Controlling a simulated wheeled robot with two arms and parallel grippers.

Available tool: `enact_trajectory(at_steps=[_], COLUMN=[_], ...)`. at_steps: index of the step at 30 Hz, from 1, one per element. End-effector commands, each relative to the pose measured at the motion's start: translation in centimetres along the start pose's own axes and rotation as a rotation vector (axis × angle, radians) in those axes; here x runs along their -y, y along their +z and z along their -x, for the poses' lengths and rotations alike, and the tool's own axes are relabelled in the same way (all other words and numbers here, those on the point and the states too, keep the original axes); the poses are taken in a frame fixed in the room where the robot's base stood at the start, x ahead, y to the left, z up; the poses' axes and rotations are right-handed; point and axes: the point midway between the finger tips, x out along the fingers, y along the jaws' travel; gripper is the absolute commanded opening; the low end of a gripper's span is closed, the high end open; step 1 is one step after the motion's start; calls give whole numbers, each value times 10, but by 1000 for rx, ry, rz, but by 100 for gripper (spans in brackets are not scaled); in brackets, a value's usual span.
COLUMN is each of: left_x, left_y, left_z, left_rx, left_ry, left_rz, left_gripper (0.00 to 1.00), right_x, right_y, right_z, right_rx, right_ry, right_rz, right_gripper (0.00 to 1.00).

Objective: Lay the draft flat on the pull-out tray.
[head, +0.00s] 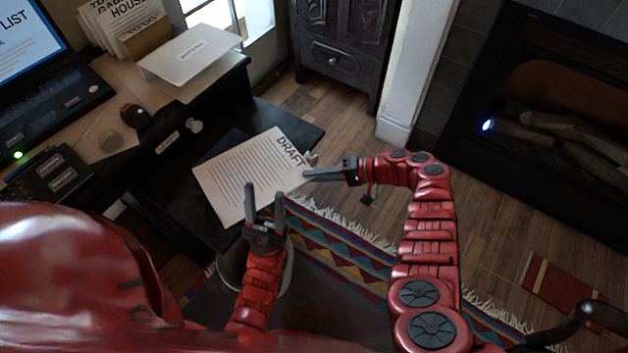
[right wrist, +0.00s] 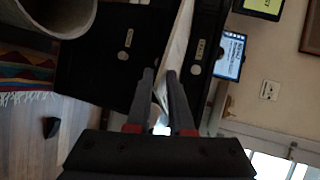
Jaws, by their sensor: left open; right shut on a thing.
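The draft (head: 245,180) is a white printed sheet headed "DRAFT". In the head view it lies across the black pull-out tray (head: 290,120), covering much of it; I cannot tell whether it touches the tray. My right gripper (head: 308,174) is shut on the sheet's right edge. In the right wrist view the draft (right wrist: 178,45) shows as a narrow pale strip beyond the fingers (right wrist: 160,82). My left gripper (head: 265,190) is open at the sheet's lower edge, its fingers pointing up the picture; I cannot tell whether they touch the paper.
The desk behind holds a laptop (head: 40,85), a mouse (head: 135,116), a white slab-like item (head: 190,54) and upright papers (head: 120,25). A round bin (head: 286,272) stands below my left gripper. A patterned rug (head: 345,262) lies on the wood floor.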

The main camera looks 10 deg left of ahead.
Motion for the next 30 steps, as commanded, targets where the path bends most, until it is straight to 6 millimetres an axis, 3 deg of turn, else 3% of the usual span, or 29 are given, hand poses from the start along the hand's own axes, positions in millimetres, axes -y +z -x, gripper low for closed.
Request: enact_trajectory(at_steps=[15,16,21,30], left_x=[0,0,0,0], left_y=[1,1,1,1], left_z=[4,4,4,4], left_rx=[0,0,0,0], left_ry=[0,0,0,0], left_rz=[0,0,0,0], left_gripper=[50,50,50,50], right_x=[-1,-1,0,0], right_y=[-4,-4,-4,-4], right_z=[1,1,1,1], right_rx=[-2,-1,-1,0], right_ry=[3,3,2,1], right_rz=[0,0,1,1], right_gripper=[0,25,55,55])
